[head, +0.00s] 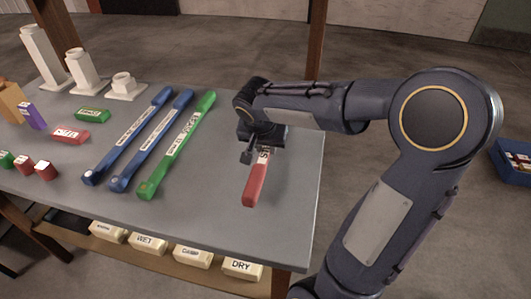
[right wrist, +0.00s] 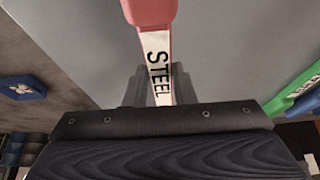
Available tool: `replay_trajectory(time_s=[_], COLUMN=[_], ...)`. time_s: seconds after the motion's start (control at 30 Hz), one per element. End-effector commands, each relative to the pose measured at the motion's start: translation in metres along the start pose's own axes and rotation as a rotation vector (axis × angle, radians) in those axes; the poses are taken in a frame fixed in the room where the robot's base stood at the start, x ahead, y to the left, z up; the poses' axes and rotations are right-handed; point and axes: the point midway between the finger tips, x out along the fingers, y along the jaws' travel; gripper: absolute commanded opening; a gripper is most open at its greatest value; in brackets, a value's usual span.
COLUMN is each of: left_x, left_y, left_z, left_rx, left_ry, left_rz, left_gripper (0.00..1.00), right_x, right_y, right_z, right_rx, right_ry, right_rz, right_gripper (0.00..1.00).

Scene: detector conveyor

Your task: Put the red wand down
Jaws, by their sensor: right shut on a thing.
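The red wand (head: 255,188) has a white label reading STEEL, seen in the right wrist view (right wrist: 158,65). My right gripper (head: 252,152) is shut on the wand at its labelled part, over the right part of the grey table (head: 215,215). The wand's red end points toward the table's front edge; its other end is hidden by my gripper and arm. I cannot tell whether the wand touches the table. My left gripper is not in view.
Two blue wands (head: 150,140) and a green wand (head: 177,145) lie left of the red one. Small coloured blocks (head: 70,134) and white posts (head: 85,70) stand further left. Labelled boxes (head: 193,256) sit on a lower shelf. A blue bin (head: 512,160) is at the right.

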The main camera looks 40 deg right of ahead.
Motion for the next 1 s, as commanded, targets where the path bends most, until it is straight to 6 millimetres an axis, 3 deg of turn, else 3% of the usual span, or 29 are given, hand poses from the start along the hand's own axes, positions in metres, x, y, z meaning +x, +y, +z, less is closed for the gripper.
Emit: replay_trajectory(time_s=[0.17,0.57,0.6,0.73,1.0], left_x=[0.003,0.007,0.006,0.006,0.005], left_y=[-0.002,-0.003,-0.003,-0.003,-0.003], left_z=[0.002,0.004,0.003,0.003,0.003], left_rx=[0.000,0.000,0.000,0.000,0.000], left_ry=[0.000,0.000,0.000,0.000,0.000], left_rz=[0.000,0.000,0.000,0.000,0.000], left_gripper=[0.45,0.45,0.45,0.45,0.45], right_x=[0.021,0.025,0.024,0.024,0.023], right_y=[0.000,0.000,0.000,0.000,0.000], right_z=[0.010,0.012,0.012,0.012,0.012], right_rx=[-0.001,-0.001,-0.001,-0.001,-0.001], right_ry=[-0.002,-0.001,-0.002,-0.002,-0.002], right_rz=[0.001,-0.001,0.000,0.000,0.000], right_gripper=[0.00,0.00,0.26,0.43,0.45])
